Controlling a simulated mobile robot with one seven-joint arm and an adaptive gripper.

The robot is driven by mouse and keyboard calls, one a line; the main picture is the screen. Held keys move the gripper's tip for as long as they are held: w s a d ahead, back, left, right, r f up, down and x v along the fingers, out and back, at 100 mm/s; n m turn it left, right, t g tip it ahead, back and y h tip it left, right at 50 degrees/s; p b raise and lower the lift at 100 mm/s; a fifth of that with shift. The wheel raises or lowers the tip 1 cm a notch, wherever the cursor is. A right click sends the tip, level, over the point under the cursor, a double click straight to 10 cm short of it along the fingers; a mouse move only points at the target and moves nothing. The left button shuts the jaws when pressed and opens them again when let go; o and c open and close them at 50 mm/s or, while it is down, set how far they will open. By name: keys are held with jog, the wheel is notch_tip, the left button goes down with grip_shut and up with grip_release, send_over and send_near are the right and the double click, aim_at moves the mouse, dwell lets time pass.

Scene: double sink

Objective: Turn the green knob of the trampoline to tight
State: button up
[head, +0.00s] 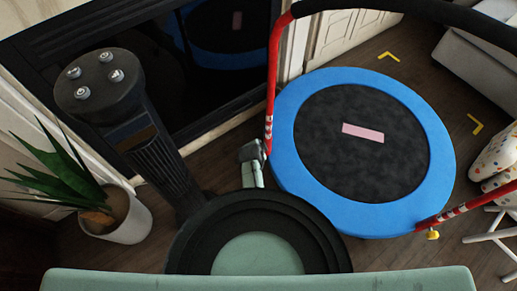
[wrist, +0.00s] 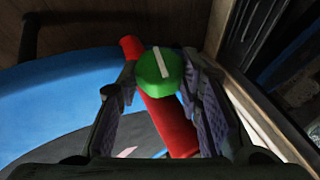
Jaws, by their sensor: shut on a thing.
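The trampoline (head: 283,165) has a blue rim, a black mat with a pink patch, and a red handle frame. In the wrist view, the green knob (wrist: 150,72) is on the red tube (wrist: 170,125). A white line runs across the knob's face, close to upright with its top leaning left. My gripper (wrist: 161,82) has one finger on each side of the knob and is shut on it. In the head view, my gripper (head: 253,153) is at the left red post, beside the blue rim. The knob is hidden there, and no tight marking is readable.
A potted plant (head: 125,215) stands at the left. A dark glass-fronted unit (head: 160,75) is behind my arm. A yellow knob (head: 432,235) is on the right red post. A spotted chair (head: 495,160) and grey sofa (head: 475,60) are at the right.

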jog(key=shift+s+d+f+m+t+y+b, duration=0.2)
jog(key=shift+d+f+m+t+y+b, duration=0.1)
jog(key=shift+t+b, duration=0.5)
jog(key=shift+a+r+t+y+b, duration=0.1)
jog(key=shift+t+y+b, duration=0.35)
jog(key=shift+t, duration=0.25)
jog(key=shift+r, duration=0.1)
jog(key=o, duration=1.2)
jog(key=shift+w, duration=0.1)
jog(key=shift+a, duration=0.1)
notch_tip(320, 180, up, 9)
jog(key=shift+f, duration=0.1)
jog(key=shift+r, duration=0.6)
